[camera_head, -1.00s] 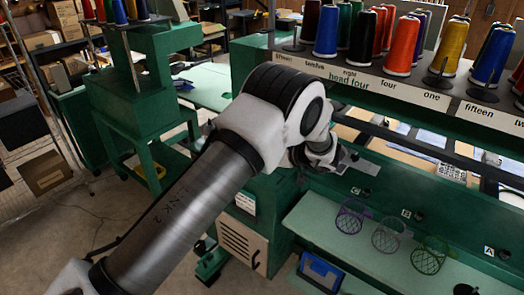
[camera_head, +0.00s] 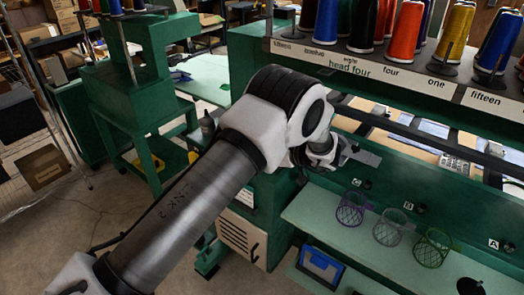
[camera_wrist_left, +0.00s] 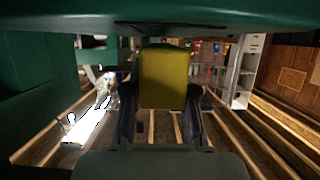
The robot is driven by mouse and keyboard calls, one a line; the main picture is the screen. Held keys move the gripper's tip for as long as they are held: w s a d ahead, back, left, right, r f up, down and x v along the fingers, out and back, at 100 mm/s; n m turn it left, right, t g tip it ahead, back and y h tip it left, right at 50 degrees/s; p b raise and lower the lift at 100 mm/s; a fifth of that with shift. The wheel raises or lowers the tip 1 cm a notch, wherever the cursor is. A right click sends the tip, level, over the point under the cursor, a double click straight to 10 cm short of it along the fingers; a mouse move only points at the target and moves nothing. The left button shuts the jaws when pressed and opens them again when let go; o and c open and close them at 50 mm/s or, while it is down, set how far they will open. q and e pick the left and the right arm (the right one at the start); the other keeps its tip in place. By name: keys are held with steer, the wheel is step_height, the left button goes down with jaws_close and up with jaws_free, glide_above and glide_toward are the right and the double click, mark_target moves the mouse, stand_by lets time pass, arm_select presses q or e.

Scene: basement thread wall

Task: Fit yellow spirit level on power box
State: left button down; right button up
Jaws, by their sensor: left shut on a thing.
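In the left wrist view a yellow block (camera_wrist_left: 165,76), which looks like the spirit level, sits between the fingers of my left gripper (camera_wrist_left: 160,108). The gripper is shut on it. The block's far end lies just under a wide green surface (camera_wrist_left: 60,14); I cannot tell whether they touch. A pale vented box (camera_head: 243,238), likely the power box, is on the machine's end below the wrist. My right gripper is not in view.
Purple (camera_head: 350,209), grey (camera_head: 389,228) and green (camera_head: 432,247) wire baskets stand on the machine's pale shelf. Thread cones (camera_head: 403,35) line the rack above. A blue-framed item (camera_head: 321,266) sits at the shelf's front.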

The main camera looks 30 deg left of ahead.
arm_select(q)
steer(key=shift+w+f, duration=0.1)
steer(key=shift+f, duration=0.25)
steer(key=c, duration=0.8)
jaws_free()
steer(key=shift+r, duration=0.1)
steer(key=shift+c, duration=0.2)
steer(key=shift+d, duration=0.1)
